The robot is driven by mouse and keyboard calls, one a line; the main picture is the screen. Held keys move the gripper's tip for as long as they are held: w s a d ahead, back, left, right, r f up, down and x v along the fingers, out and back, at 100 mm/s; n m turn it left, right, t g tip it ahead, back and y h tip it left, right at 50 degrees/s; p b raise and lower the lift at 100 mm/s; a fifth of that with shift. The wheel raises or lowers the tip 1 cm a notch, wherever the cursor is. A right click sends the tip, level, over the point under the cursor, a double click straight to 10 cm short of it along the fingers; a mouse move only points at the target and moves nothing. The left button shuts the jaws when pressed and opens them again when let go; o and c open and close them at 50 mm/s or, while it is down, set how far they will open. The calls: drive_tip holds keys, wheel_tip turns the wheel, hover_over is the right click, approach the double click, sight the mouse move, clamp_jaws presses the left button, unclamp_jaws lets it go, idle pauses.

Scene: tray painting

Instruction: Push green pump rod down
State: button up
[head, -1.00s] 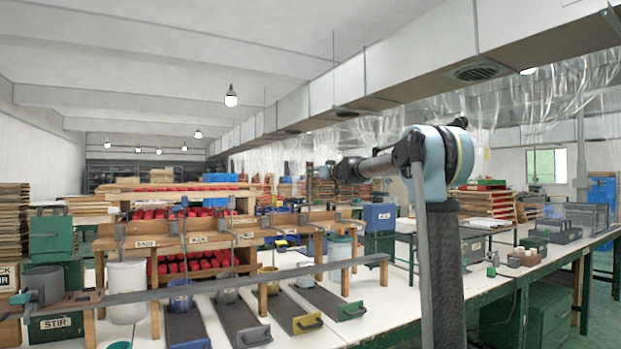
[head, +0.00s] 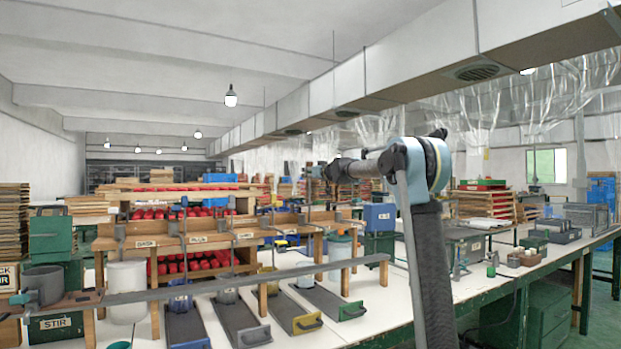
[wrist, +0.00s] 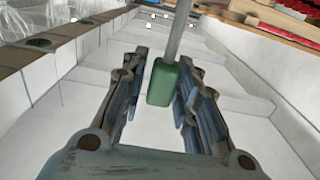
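The green grip (wrist: 163,82) of the pump rod is a small rounded block in the wrist view. Its thin grey rod (wrist: 180,30) runs from it to the top of that picture, which looks upside down. My gripper (wrist: 164,58) is open, with a finger on each side of the grip in the picture. The grip appears closer to the right finger; I cannot tell whether they touch. In the head view my gripper (head: 316,172) is small, at the end of my arm over the back right of the wooden rack; the green grip cannot be made out there.
A wooden rack (head: 145,242) with labelled stations stands on the white bench. A long grey bar (head: 240,281) crosses in front. Dark trays with coloured ends, such as a yellow one (head: 306,323), lie below. A green STIR box (head: 57,324) is at left.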

clamp_jaws()
wheel_tip(320, 180, down, 8)
drive_tip(key=shift+r, duration=0.2)
drive_tip(key=o, duration=0.6)
unclamp_jaws()
drive_tip(key=v, duration=1.2)
drive_tip(key=shift+w+f, duration=0.1)
